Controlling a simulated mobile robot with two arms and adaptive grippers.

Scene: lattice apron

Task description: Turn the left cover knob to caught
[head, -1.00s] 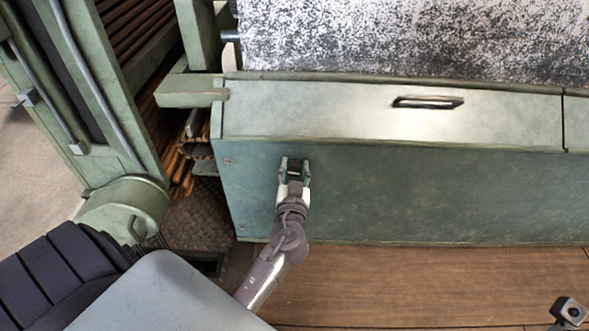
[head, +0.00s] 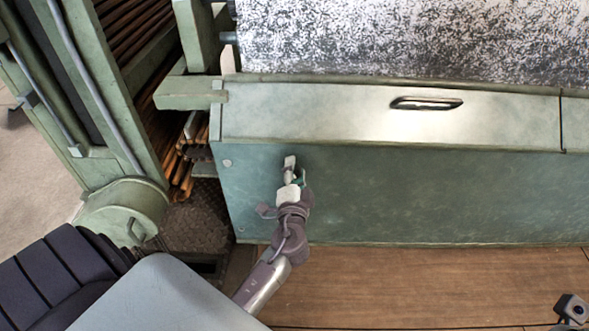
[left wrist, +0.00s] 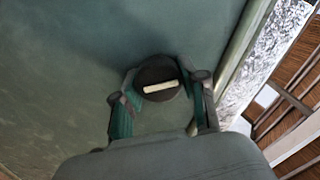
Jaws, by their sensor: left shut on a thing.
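The left cover knob (left wrist: 154,71) is a dark round knob with a pale bar across it, seen in the left wrist view. The bar lies nearly level there, its right end slightly higher. My left gripper (left wrist: 160,84) has its green-padded fingers on both sides of the knob and is shut on it. In the head view my left gripper (head: 292,172) is against the left part of the green cover's front (head: 420,195) and hides the knob. The wrist is turned so the fingers show nearly edge-on. My right gripper's fingers are not in view.
The cover's sloping top has a dark handle slot (head: 426,103). A speckled black-and-white roller (head: 420,40) lies behind it. A green machine frame (head: 125,205) stands at the left.

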